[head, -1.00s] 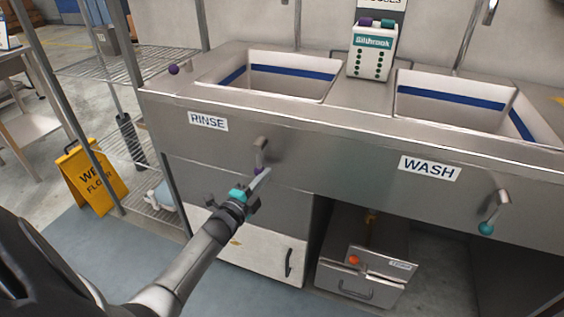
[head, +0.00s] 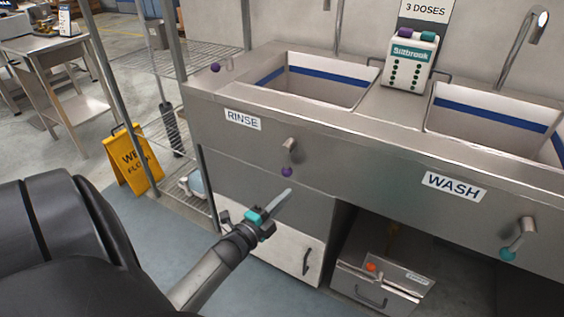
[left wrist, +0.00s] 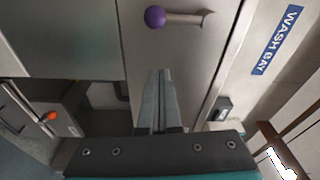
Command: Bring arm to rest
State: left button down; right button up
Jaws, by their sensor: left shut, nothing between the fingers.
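My left gripper (head: 286,194) is shut and empty in front of the sink unit. In the head view its tips lie just below the purple-knobbed rinse lever (head: 287,170), with a small gap in the picture. In the left wrist view the closed fingers (left wrist: 157,98) point toward the steel front, and the purple knob (left wrist: 155,17) shows beyond their tips, apart from them. My left forearm comes in from the lower left. My right gripper is not in view.
The sink unit (head: 330,137) has a rinse basin and a wash basin, with a teal-knobbed lever (head: 507,254) at right. A white dispenser (head: 409,64) stands between the basins. A steel box (head: 380,290) sits below. A yellow wet-floor sign (head: 133,160) and wire shelving (head: 185,125) stand left.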

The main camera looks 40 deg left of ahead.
pick_arm(q)
jog(key=shift+s, duration=0.45)
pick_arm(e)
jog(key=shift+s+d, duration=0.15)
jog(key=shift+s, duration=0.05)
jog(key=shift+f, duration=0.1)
